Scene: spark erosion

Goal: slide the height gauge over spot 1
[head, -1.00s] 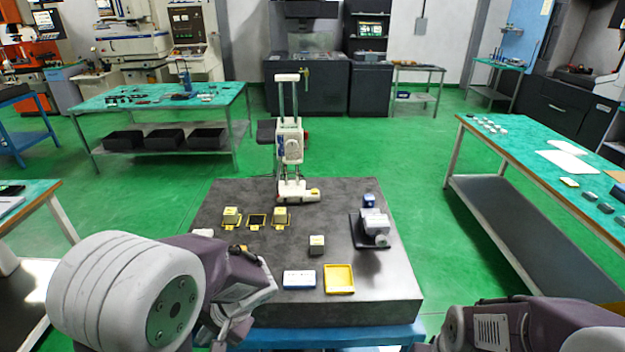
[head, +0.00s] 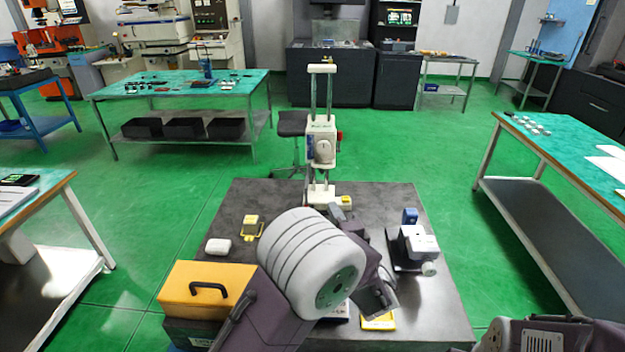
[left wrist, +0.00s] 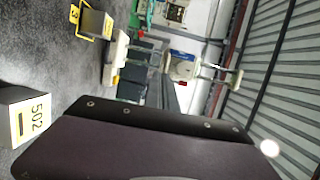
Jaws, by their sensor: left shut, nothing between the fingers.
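The height gauge (head: 321,145) stands upright at the back of the dark surface plate (head: 285,192), its cream base partly behind my left arm. It shows sideways in the left wrist view (left wrist: 181,68). A yellow-framed spot (head: 247,237) with a small block on it lies left of the gauge; its number is unreadable. In the wrist view, a yellow spot marked 3 (left wrist: 75,15) has a block beside it, near the gauge base. My left gripper (head: 380,297) is shut and empty over the plate's front, apart from the gauge; its fingertips are hard to make out. My right gripper is out of view.
A block marked 502 (left wrist: 30,120) is close to the wrist camera. A grey-white device (head: 415,243) and a blue item (head: 410,216) stand on the right.

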